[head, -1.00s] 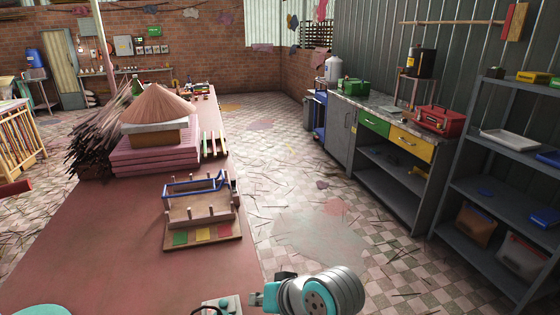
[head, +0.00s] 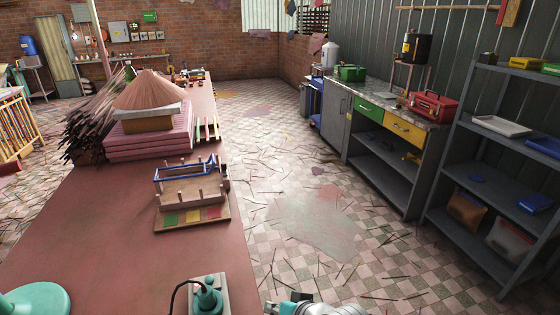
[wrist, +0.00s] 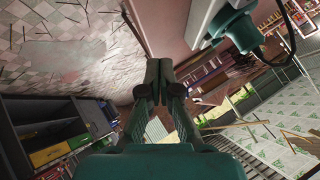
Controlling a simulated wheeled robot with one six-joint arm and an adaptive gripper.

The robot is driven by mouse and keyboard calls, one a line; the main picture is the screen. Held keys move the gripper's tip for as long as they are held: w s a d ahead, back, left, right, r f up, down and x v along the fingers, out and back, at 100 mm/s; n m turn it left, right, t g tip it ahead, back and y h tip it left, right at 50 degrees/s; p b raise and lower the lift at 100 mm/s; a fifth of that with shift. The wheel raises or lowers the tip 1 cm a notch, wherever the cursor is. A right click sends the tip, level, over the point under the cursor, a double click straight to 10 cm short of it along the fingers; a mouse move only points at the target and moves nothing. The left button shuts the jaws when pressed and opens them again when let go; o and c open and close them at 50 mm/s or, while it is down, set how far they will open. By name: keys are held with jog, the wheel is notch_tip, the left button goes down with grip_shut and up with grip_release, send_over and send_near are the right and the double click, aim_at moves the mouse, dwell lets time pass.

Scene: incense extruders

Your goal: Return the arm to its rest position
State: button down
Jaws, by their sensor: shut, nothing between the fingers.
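My gripper (wrist: 160,82) shows in the wrist view with its two dark green fingers together and nothing between them. It is clear of any object. Part of my arm shows at the bottom edge of the head view, but the gripper itself is not seen there. The wrist view is tilted, with the checkered floor at upper left and shelving at lower left.
A long reddish table (head: 90,235) fills the left. On it are a wooden rack with a blue frame (head: 190,190), a teal device on a base (head: 207,298), and a teal round object (head: 35,300).

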jog(key=s+d+f+m+t+h, duration=0.1)
jog(key=s+d+f+t+h, duration=0.1)
jog(key=s+d+f, duration=0.6)
jog(key=s+d+f+m+t+h, duration=0.1)
jog(key=s+d+f+t+h, duration=0.1)
jog(key=s+d+f, duration=0.5)
jog(key=s+d+r+t+h, duration=0.1)
jog(key=s+r, duration=0.2)
jog(key=s, duration=0.4)
jog(key=s+d+r+n+t+h, duration=0.1)
jog(key=s+r, duration=0.3)
jog(key=s, duration=0.4)
jog(key=s+d+r+t, duration=0.1)
jog(key=s+d+r, duration=0.2)
jog(key=s, duration=0.4)
jog(key=shift+s+r+n+h, duration=0.4)
jog(key=shift+r, duration=0.35)
